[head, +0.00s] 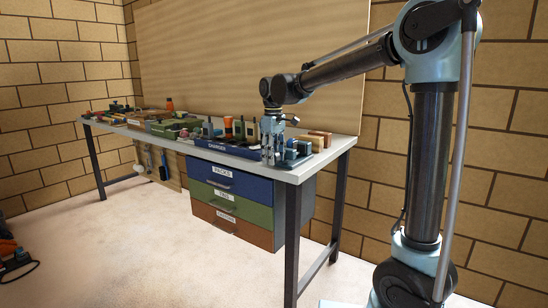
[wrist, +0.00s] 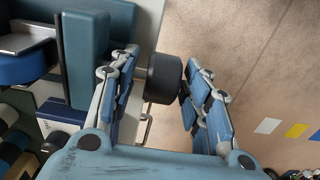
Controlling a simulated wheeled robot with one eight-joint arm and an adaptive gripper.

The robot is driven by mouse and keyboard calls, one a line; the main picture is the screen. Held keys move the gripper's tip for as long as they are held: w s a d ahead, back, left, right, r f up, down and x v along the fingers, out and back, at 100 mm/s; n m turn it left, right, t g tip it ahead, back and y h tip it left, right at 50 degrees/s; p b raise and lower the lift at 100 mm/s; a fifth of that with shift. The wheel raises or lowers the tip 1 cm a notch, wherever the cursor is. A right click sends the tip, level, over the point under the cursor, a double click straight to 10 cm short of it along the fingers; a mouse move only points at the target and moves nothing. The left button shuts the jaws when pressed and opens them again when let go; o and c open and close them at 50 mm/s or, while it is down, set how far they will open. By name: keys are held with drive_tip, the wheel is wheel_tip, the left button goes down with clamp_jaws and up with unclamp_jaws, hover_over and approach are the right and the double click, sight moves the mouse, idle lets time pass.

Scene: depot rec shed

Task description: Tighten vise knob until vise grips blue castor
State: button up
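The blue vise (wrist: 88,60) is at the upper left of the wrist view, and in the head view (head: 291,151) it stands near the right end of the bench. Its black knob (wrist: 165,78) sits between the fingers of my gripper (wrist: 160,88), with a thin metal bar below it. The fingers are spread, with a small gap at the left finger; the right finger looks close to the knob, and contact is unclear. A dark blue rounded piece (wrist: 27,68) under a grey plate, seemingly the castor, lies left of the vise jaw. In the head view my gripper (head: 270,160) points down beside the vise.
The workbench (head: 235,160) also carries a blue charger tray (head: 222,148), bottles and small tools to the left. Brown blocks (head: 320,138) stand behind the vise. Labelled drawers (head: 232,207) hang below. The floor in front (head: 120,250) is clear.

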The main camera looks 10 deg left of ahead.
drive_tip(key=c, duration=0.8)
drive_tip(key=shift+d, duration=0.1)
drive_tip(key=shift+t+y, duration=0.3)
drive_tip(key=shift+y, duration=0.4)
drive_tip(key=o, duration=1.1)
